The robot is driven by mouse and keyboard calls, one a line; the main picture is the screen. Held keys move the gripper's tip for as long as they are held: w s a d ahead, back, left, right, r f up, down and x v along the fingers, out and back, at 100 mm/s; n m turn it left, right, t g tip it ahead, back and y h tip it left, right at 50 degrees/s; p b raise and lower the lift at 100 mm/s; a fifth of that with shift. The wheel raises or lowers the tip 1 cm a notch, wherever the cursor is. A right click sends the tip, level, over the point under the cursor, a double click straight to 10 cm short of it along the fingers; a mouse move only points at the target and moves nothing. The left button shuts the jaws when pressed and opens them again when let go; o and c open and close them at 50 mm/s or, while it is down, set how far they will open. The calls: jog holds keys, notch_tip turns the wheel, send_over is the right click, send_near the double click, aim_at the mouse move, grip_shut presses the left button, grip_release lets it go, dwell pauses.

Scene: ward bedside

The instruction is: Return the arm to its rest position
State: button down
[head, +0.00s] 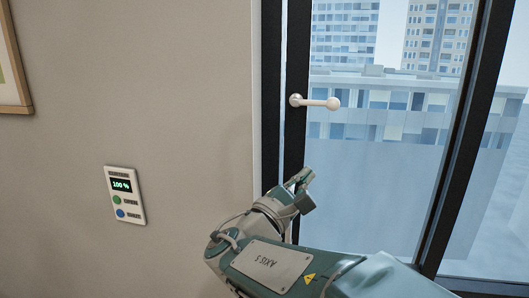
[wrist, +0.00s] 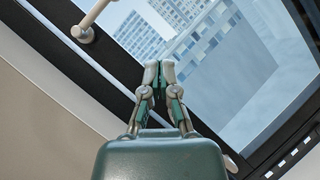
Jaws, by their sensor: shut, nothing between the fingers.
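My arm reaches up from the lower right in the head view, in front of the window frame. My gripper (head: 301,178) is at its end, below the window handle and apart from it. In the wrist view my gripper (wrist: 159,72) is shut, with its fingertips together and nothing between them. The arm is stretched out toward the window rather than folded.
A white window handle (head: 315,102) sticks out to the right from the dark window frame (head: 296,60); it also shows in the wrist view (wrist: 84,31). A wall panel (head: 125,195) reading 100 % is on the beige wall. A picture frame (head: 15,70) hangs at upper left.

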jog(key=s+d+f+m+g+y, duration=0.6)
jog(key=s+d+f+m+g, duration=0.35)
jog(key=s+d+f, duration=0.3)
jog(key=s+a+f+m+y, duration=0.7)
jog(key=s+a+y, duration=0.1)
jog(key=a+y, duration=0.1)
jog(key=shift+s+m+y, duration=0.15)
jog(key=shift+m+y, duration=0.2)
jog(key=shift+y, duration=0.15)
jog(key=shift+a, duration=0.1)
